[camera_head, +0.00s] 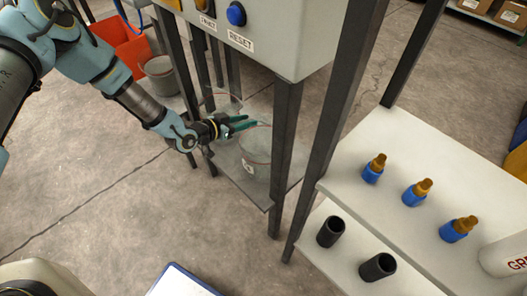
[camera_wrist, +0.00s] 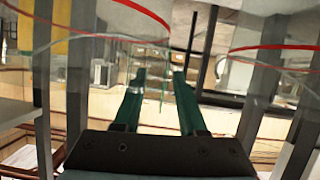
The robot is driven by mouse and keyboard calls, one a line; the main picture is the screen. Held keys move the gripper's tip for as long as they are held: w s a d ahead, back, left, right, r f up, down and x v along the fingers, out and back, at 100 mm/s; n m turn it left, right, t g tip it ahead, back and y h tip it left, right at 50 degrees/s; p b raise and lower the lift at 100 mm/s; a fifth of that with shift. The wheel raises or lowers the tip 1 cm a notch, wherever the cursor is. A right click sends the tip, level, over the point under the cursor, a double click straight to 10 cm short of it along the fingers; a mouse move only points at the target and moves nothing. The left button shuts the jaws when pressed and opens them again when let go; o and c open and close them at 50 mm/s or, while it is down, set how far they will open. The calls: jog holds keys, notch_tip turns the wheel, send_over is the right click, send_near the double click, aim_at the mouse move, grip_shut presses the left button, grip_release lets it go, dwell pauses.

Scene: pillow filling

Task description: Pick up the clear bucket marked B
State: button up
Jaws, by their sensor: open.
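A clear bucket (camera_head: 257,158) with a thin red rim stands on the lower shelf under the grey control box in the head view. A second clear bucket (camera_head: 222,103) shows faintly behind it, partly hidden by my gripper and the frame legs. I cannot read a letter B on either. My gripper (camera_head: 250,121) has green fingers and is open at the near bucket's upper rim. In the wrist view, my open fingers (camera_wrist: 158,80) point forward between two red-rimmed clear buckets, one at left (camera_wrist: 100,22) and one at right (camera_wrist: 285,62). I cannot tell whether they touch either.
Dark frame legs (camera_head: 285,155) stand close right of the near bucket. The control box (camera_head: 275,35) hangs above. A grey bucket (camera_head: 160,78) and an orange bin (camera_head: 128,48) are at back left. A white shelf (camera_head: 350,185) with blue-and-brown bottles stands at right. Floor at left is clear.

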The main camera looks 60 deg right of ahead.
grip_shut()
dwell(0.3)
jog(key=shift+f, duration=0.1)
dwell(1.0)
